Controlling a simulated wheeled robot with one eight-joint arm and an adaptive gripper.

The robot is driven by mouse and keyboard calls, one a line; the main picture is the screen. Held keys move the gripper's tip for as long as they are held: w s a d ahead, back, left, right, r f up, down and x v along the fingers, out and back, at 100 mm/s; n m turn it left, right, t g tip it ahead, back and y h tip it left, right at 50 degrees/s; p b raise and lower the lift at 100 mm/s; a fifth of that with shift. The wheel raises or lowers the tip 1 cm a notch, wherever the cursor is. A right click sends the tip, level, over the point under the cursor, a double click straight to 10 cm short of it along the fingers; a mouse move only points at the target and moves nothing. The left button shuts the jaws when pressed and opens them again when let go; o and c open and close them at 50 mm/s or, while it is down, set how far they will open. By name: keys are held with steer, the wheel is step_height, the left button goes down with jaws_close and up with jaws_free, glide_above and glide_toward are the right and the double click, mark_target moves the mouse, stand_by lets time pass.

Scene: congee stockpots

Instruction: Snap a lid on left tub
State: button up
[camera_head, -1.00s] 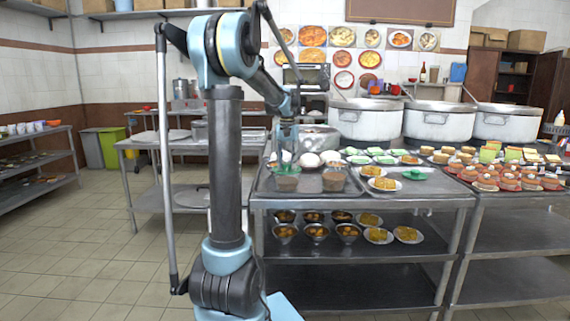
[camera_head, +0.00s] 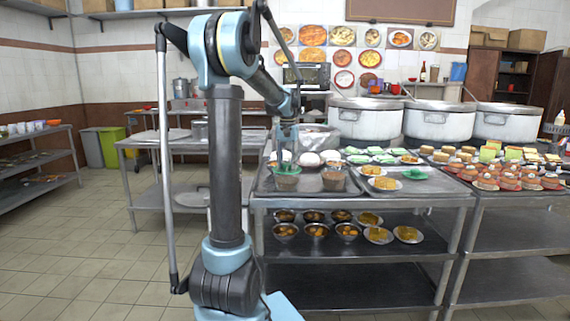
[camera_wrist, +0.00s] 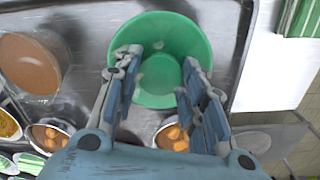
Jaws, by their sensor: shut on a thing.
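The left tub (camera_head: 287,184) is a brown-filled cup near the front left of the steel table. A green lid (camera_head: 285,170) is at its mouth; whether it is seated or just above the rim I cannot tell. In the wrist view the round green lid (camera_wrist: 165,28) hides the left tub. My gripper (camera_wrist: 162,62) is shut on the lid, its two fingers pointing down over the middle. The right tub (camera_head: 334,182) stands uncovered beside it and shows brown in the wrist view (camera_wrist: 28,64). A second green lid (camera_head: 414,174) lies on the table to the right.
Pale buns (camera_head: 308,159) and plates of food lie behind and right of the tubs. Bowls (camera_head: 317,231) fill the shelf below. Large stockpots (camera_head: 366,121) stand at the back. The table's front edge is close to the tubs.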

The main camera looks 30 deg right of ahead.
stand_by(0.4)
steer(key=o, duration=0.9)
steer(key=shift+c, duration=0.2)
steer(key=o, duration=0.5)
steer(key=shift+r, duration=0.15)
steer(key=shift+r, duration=3.35)
